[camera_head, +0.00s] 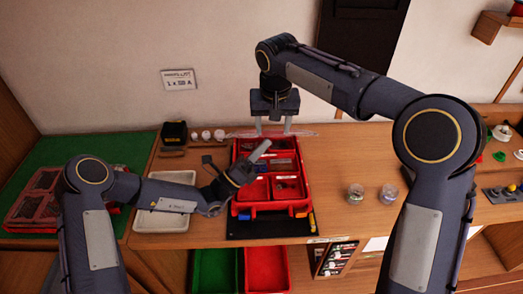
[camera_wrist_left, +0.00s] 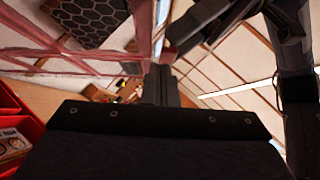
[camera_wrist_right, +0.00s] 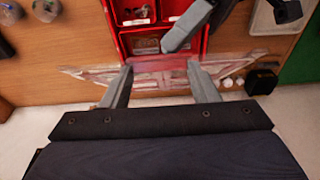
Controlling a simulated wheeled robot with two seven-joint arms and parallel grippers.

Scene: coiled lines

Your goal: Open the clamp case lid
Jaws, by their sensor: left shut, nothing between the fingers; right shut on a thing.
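The red clamp case (camera_head: 260,207) stands on the bench with its compartments uncovered. Its clear lid (camera_head: 305,134) is a thin outline at the case's far edge; in the right wrist view the lid (camera_wrist_right: 228,72) spreads out behind the case. Its exact angle is hard to tell. My right gripper (camera_head: 273,130) points down there, its fingers spread to either side of a reddish part of the lid, shut on it. My left gripper (camera_head: 266,146) is shut and empty above the case's far half. In the left wrist view a pink-framed clear panel, apparently the lid (camera_wrist_left: 80,50), shows close by.
A white tray (camera_head: 146,221) stands left of the case, and a black box (camera_head: 174,132) sits behind it. Two small jars (camera_head: 355,194) stand to the right. A dark mat (camera_head: 270,229) lies in front. Green and red bins (camera_head: 265,270) are below the bench edge.

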